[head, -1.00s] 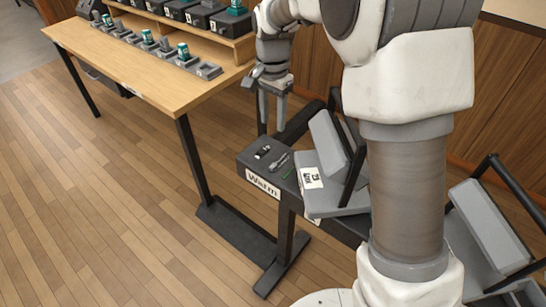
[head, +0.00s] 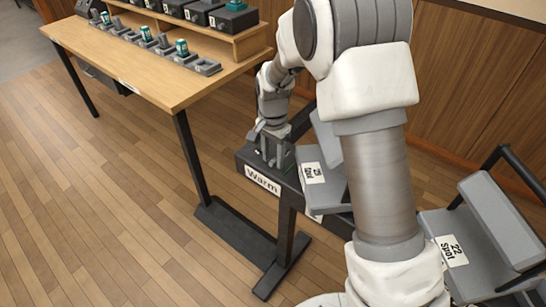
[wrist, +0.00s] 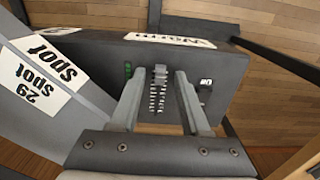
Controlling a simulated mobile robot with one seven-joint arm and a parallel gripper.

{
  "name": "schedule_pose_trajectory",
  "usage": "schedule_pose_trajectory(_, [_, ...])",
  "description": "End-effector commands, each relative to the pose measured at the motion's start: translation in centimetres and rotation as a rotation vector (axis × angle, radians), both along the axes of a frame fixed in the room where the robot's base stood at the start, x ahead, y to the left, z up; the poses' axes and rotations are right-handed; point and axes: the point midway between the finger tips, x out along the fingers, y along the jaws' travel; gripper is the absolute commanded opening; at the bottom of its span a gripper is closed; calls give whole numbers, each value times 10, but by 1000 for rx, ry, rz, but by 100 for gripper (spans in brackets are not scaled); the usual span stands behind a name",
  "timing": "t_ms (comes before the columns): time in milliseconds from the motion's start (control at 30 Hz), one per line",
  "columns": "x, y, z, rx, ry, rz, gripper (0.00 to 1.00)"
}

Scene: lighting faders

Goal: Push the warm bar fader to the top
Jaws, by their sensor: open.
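The warm bar (head: 262,178) is a dark box on a stand with a white "Warm" label on its front. The wrist view shows the bar's top face (wrist: 228,68) with the label upside down at its far edge. The fader knob (wrist: 159,73) is small and grey, at the label end of a short ribbed track (wrist: 157,100). My gripper (head: 272,163) is lowered over the box with its fingers open. In the wrist view my gripper (wrist: 159,80) has one finger on each side of the knob and track, with gaps visible. The fingers hide the knob in the head view.
A green light (wrist: 128,70) and a small white mark (wrist: 206,82) lie either side of the track. Grey spot units (head: 322,178) stand close beside the warm bar. A wooden table (head: 140,80) with several small devices stands at the left.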

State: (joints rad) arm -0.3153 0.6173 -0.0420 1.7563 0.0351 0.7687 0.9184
Motion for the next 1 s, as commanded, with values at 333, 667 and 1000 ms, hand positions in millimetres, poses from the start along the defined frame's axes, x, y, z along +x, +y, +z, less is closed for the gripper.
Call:
schedule_pose_trajectory(333, [0, 0, 0, 0, 0, 0, 21])
schedule_pose_trajectory(667, [0, 0, 0, 0, 0, 0, 0])
schedule_pose_trajectory(1000, [0, 0, 0, 0, 0, 0, 0])
